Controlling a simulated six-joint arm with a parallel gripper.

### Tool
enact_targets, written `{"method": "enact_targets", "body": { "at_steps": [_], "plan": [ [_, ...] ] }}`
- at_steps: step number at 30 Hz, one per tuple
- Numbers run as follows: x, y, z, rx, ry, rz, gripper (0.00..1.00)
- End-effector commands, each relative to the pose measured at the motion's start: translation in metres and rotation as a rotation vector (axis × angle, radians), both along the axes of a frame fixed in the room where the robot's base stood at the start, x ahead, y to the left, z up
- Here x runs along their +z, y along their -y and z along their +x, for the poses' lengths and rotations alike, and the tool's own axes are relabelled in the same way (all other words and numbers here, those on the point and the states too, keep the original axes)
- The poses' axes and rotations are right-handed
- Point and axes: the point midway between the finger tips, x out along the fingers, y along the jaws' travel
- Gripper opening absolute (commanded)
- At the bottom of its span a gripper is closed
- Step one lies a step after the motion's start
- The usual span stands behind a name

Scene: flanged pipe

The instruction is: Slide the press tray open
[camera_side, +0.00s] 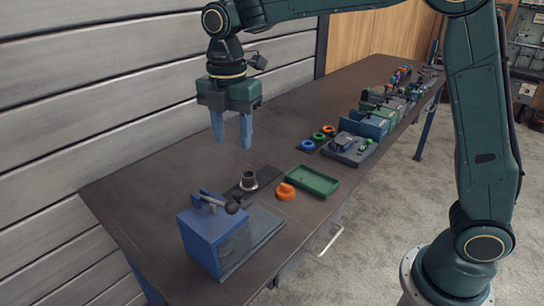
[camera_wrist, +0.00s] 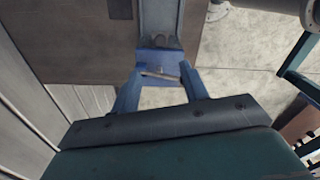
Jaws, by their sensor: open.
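A blue press-like box (camera_side: 213,238) stands at the near left end of the bench, with a lever and dark ball knob (camera_side: 232,207) on top. A flat grey plate (camera_side: 262,232) extends from its right side; I cannot tell whether this is the tray. My gripper (camera_side: 231,142) points down, open and empty, above and behind the box, apart from it. In the wrist view my fingers (camera_wrist: 160,82) are spread, with a blue part (camera_wrist: 160,62) and a light bar between them in the picture; its identity is unclear.
A grey fixture (camera_side: 353,148) and several small parts stand farther along the bench. A panelled wall (camera_side: 110,100) runs behind.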

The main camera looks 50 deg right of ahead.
Motion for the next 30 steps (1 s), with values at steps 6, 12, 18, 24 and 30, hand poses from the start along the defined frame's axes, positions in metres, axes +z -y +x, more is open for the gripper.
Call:
{"method": "enact_targets", "body": {
  "at_steps": [6,12,18,24,30],
  "plan": [
    [-0.015,0.000,0.000,-0.001,-0.003,-0.001,0.45],
    [-0.041,0.000,-0.001,-0.002,-0.004,-0.001,0.45],
    [-0.072,0.000,-0.001,-0.002,-0.005,-0.001,0.45],
    [-0.102,0.000,-0.001,-0.002,-0.004,-0.001,0.45],
    [-0.124,0.000,-0.001,-0.002,-0.003,-0.001,0.45]
  ]
}}
